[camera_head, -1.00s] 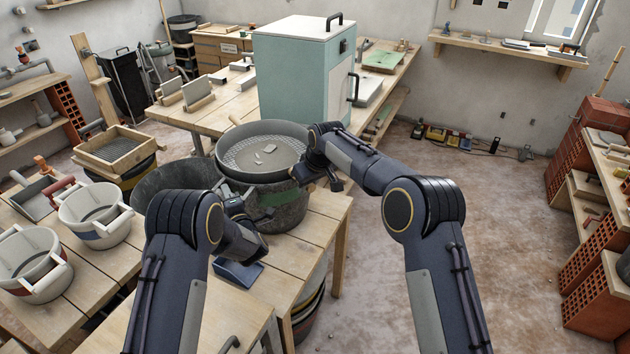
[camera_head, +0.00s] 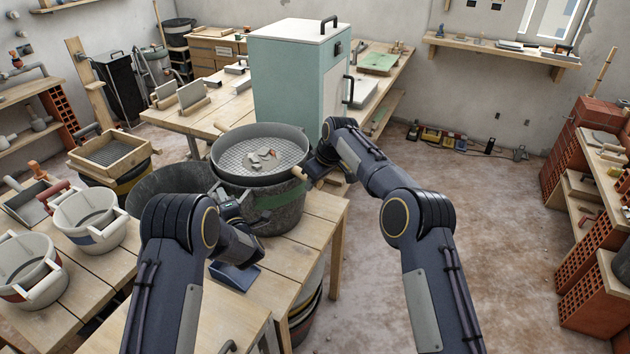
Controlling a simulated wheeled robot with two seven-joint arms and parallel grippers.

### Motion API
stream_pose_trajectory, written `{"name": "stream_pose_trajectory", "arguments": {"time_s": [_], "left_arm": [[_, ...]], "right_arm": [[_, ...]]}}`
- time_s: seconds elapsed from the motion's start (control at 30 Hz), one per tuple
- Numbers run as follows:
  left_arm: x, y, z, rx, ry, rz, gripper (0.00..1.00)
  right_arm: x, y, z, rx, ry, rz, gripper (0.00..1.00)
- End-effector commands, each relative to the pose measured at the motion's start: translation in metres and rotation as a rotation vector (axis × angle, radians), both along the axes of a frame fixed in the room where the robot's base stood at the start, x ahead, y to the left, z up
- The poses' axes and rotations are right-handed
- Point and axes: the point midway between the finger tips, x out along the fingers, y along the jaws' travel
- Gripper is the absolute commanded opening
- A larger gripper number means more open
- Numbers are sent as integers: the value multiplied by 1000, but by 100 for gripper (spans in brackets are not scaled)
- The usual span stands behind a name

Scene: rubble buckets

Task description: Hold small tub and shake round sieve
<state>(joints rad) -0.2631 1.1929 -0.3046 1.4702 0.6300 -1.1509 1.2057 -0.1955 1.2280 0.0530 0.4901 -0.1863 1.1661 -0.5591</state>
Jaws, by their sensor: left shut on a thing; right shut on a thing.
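The round sieve (camera_head: 237,165) is a grey pan with a mesh floor and two wooden handles. It sits over the mouth of the small tub (camera_head: 280,221), a dark tub with a green band on the wooden table.
A wider dark tub (camera_head: 165,182) stands left of the small tub. Two pale buckets (camera_head: 90,218) (camera_head: 30,268) stand on the left table. A blue scoop-like thing (camera_head: 235,277) lies in front. A tall teal cabinet (camera_head: 290,85) stands behind. The floor at right is clear.

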Motion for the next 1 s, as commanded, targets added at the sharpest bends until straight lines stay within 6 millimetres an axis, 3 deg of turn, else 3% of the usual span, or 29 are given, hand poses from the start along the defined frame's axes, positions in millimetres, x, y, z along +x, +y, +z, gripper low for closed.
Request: {"name": "stream_pose_trajectory", "arguments": {"time_s": [0.03, 0.07, 0.27, 0.6, 1.0], "left_arm": [[-1, 1, -1, 0, 3, 3, 4], [-1, 1, -1, -1, 3, 3, 4], [-1, 1, -1, -1, 3, 3, 4], [-1, 1, -1, -1, 2, 3, 4], [0, 1, -1, -1, 2, 3, 4]], "right_arm": [[0, -1, -1, -2, 2, -2, 0], [0, -1, -1, -2, 2, -2, 26], [0, -1, -1, -2, 2, -2, 51], [-2, -3, 3, -4, 4, -2, 51], [-22, -23, 75, -1, -1, -3, 51]]}}
